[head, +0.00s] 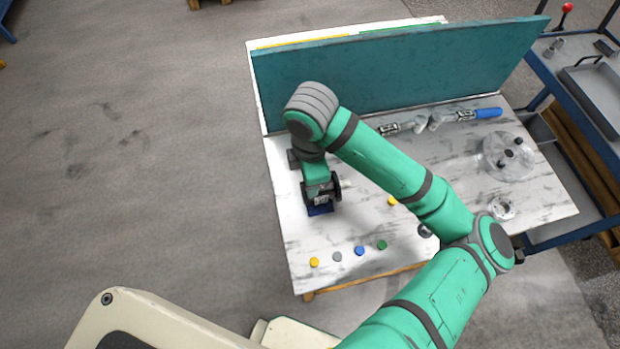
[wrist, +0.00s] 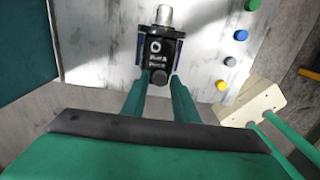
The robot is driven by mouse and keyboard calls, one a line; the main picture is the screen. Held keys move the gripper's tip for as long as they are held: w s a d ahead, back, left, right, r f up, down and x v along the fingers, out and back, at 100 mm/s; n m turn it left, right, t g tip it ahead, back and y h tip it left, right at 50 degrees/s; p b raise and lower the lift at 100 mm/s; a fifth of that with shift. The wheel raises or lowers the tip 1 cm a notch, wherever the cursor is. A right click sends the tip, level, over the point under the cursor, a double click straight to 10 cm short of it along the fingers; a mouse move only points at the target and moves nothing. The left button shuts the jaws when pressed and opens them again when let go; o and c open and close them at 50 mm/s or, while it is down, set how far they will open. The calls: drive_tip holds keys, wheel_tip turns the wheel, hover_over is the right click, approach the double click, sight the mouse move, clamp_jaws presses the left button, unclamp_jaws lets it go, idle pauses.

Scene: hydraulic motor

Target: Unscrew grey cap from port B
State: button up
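The black hydraulic motor (wrist: 158,48) stands on the table with its silver shaft (wrist: 164,15) pointing away from my gripper. White port A and port B lettering and an open round port show on its face. In the head view the motor (head: 322,191) is partly covered by my arm above its blue base (head: 319,210). My gripper (wrist: 159,80) has its green fingers at the motor's near end, one on each side of a dark round part. I cannot tell whether they touch it. No grey cap can be made out on port B.
Loose caps lie along the table's front: yellow (head: 314,262), grey (head: 337,257), blue (head: 359,251) and green (head: 382,245). Another yellow piece (head: 392,201) lies farther back. A teal panel (head: 400,65) stands along the table's rear. A clear round part (head: 507,158) is at right.

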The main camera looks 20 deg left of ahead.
drive_tip(key=shift+m, duration=1)
drive_tip(key=shift+c, duration=0.4)
clamp_jaws()
drive_tip(key=n, duration=0.5)
drive_tip(key=shift+n, duration=0.4)
drive_tip(key=n, duration=0.4)
drive_tip(key=shift+r+n, duration=0.1)
drive_tip(key=shift+n, duration=0.2)
